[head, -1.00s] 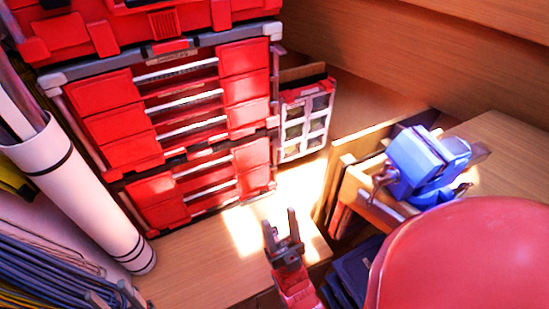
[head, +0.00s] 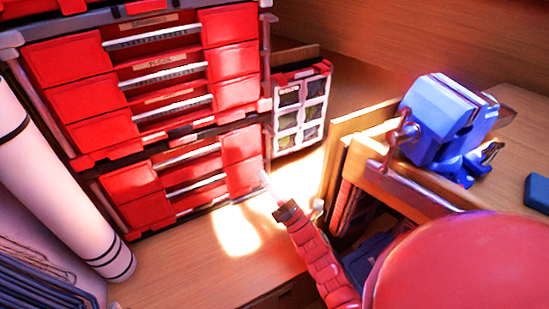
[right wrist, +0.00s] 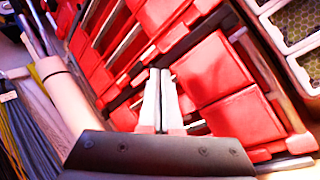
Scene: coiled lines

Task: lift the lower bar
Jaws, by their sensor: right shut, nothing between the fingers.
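A red drawer stack has pale horizontal bars across its drawers. Its lower unit (head: 145,184) carries several, including a lowest bar (head: 201,208) near the wooden surface; I cannot tell which one is named. My right gripper (head: 266,182) is shut and empty, by the lower unit's right end in the head view. In the right wrist view its fingers (right wrist: 160,80) lie together, pointing at the red drawer fronts (right wrist: 212,70). I cannot tell whether they touch. My left gripper is not in view.
A blue vise (head: 440,115) is clamped on a wooden bench at right. A white tube (head: 55,180) leans at left. A white-framed compartment case (head: 301,108) stands right of the drawers. The wooden surface (head: 210,260) before them is clear.

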